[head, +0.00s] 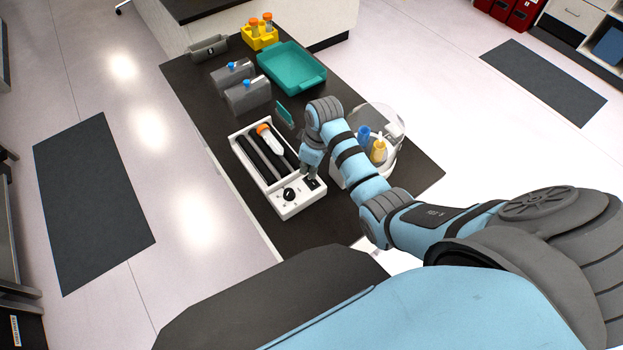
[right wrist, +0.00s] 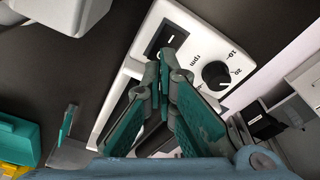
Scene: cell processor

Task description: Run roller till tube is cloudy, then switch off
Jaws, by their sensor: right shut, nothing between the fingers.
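The white tube roller (head: 286,206) stands on the dark bench, with black rollers and a control panel at its near end. A tube (head: 270,140) with an orange cap lies on the rollers; its contents look whitish, but it is too small to judge cloudiness. My right gripper (head: 309,176) is shut and empty, pointing down at the panel. In the right wrist view its fingertips (right wrist: 167,62) are at the black rocker switch (right wrist: 168,36), covering part of it; I cannot tell if they touch. The black rpm knob (right wrist: 215,75) is beside it. My left gripper is out of view.
A clear round container (head: 384,122) with blue and yellow bottles stands right of my forearm. Behind the roller are grey blocks (head: 248,97), a teal tray (head: 291,68) and a yellow rack (head: 259,40) with orange-capped tubes. Bench space left of the roller is clear.

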